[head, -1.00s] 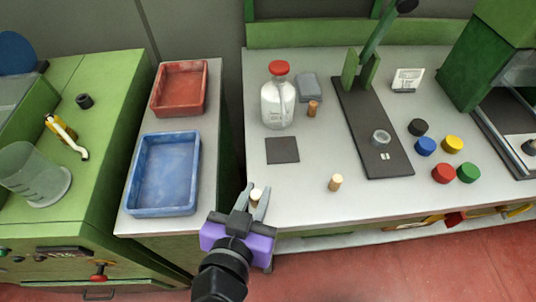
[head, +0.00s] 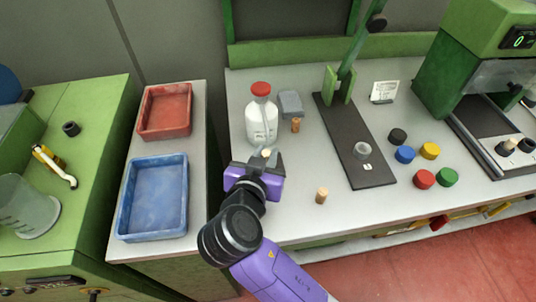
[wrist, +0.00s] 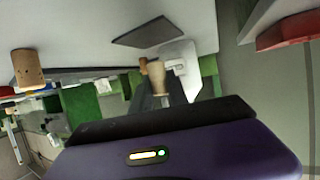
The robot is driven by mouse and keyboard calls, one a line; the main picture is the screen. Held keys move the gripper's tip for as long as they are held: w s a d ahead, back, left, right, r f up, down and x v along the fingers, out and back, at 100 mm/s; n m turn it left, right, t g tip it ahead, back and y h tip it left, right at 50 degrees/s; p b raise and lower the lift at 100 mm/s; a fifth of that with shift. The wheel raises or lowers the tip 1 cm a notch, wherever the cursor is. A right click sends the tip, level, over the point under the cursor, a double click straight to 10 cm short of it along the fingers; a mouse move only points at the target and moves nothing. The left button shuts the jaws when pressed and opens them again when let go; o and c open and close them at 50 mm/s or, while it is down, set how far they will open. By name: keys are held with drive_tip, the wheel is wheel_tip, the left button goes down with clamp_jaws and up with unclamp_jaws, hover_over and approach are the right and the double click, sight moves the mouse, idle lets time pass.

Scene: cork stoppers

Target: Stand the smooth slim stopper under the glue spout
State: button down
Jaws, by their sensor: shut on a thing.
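My gripper (head: 267,157) is shut on a pale slim stopper (head: 266,153), over the bench beside the white bottle. The held stopper also shows between the fingers in the wrist view (wrist: 161,76); the head view shows little but its top. A second pale-topped stopper (head: 321,196) stands on the bench to the right of my gripper. A browner stopper (head: 295,126) stands beyond it, near the bottle. The yellow tool with a white curved nozzle (head: 55,166) lies on the left green counter; I cannot tell if it is the glue spout.
The red-capped bottle (head: 262,122) stands just beyond my gripper. A dark plate (head: 340,130) with a green lever stand and a small ring cup (head: 362,150) lies right. Several coloured caps (head: 405,155) and a green machine (head: 455,65) are further right. Blue (head: 153,196) and red (head: 165,110) trays are left.

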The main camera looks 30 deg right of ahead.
sight(268, 156)
drive_tip(key=shift+w+d, duration=0.4)
drive_tip(key=shift+w, duration=0.1)
drive_tip(key=f, duration=0.2)
drive_tip(key=shift+w+d+f, duration=0.25)
drive_tip(key=shift+w+f, duration=0.05)
drive_tip(key=shift+f, duration=0.45)
drive_tip(key=shift+f, duration=0.1)
drive_tip(key=c, duration=1.3)
unclamp_jaws()
drive_tip(key=shift+r+p, duration=0.2)
drive_tip(key=shift+p, duration=0.15)
drive_tip(key=b+v, duration=0.1)
drive_tip(key=v, duration=1.1)
drive_tip(key=shift+f, duration=0.15)
